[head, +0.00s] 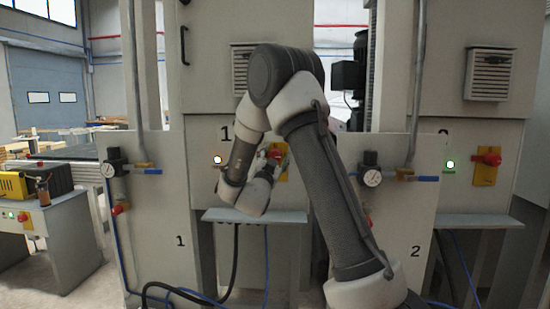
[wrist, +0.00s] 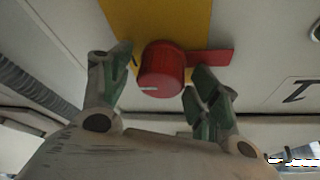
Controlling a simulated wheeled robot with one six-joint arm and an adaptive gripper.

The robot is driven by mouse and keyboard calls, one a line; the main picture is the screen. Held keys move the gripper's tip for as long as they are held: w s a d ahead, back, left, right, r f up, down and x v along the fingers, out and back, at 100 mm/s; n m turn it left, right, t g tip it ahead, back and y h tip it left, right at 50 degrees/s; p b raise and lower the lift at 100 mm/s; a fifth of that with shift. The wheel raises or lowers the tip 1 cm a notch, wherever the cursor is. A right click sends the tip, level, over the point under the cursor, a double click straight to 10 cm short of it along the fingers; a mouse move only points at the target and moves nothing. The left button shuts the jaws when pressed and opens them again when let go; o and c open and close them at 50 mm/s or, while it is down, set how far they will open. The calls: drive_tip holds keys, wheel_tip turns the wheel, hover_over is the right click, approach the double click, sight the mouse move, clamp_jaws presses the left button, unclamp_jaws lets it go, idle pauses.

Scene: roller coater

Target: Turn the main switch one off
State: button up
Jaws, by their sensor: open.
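Main switch one is a red rotary knob (wrist: 162,72) on a yellow plate (wrist: 150,20), on the cabinet marked 1. Its red lever (wrist: 212,58) points to the right in the wrist view. In the head view the switch (head: 276,152) is partly hidden by my wrist. My gripper (wrist: 158,78) is open. One finger is left of the knob and the other is right of it, just below the lever. I cannot tell whether either finger touches it.
Gauges with valves (head: 109,170) stand on the front panels. A grey shelf (head: 285,216) is below the switch.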

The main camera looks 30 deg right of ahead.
drive_tip(key=c, duration=1)
drive_tip(key=shift+n, duration=0.4)
drive_tip(key=n+t+y, duration=0.1)
drive_tip(key=n, duration=0.2)
drive_tip(key=n+t+y, duration=0.1)
drive_tip(key=n, duration=0.2)
drive_tip(key=shift+t, duration=0.3)
drive_tip(key=n+y, duration=0.1)
drive_tip(key=n, duration=0.2)
drive_tip(key=n+t+y, duration=0.1)
drive_tip(key=n+y, duration=0.1)
drive_tip(key=n, duration=0.2)
drive_tip(key=shift+t, duration=0.3)
drive_tip(key=n+y, duration=0.1)
drive_tip(key=n, duration=0.2)
drive_tip(key=n+y, duration=0.2)
drive_tip(key=n, duration=0.1)
drive_tip(key=shift+a+y, duration=0.1)
drive_tip(key=shift+y, duration=0.2)
drive_tip(key=shift+f+n+g+y, duration=0.15)
drive_tip(key=shift+n+y, duration=0.3)
drive_tip(key=shift+n, duration=0.8)
drive_tip(key=shift+r+n+g+y, duration=0.1)
drive_tip(key=shift+n+g+y, duration=0.25)
drive_tip(key=shift+n, duration=0.9)
drive_tip(key=shift+y, duration=0.3)
drive_tip(key=shift+w, duration=0.1)
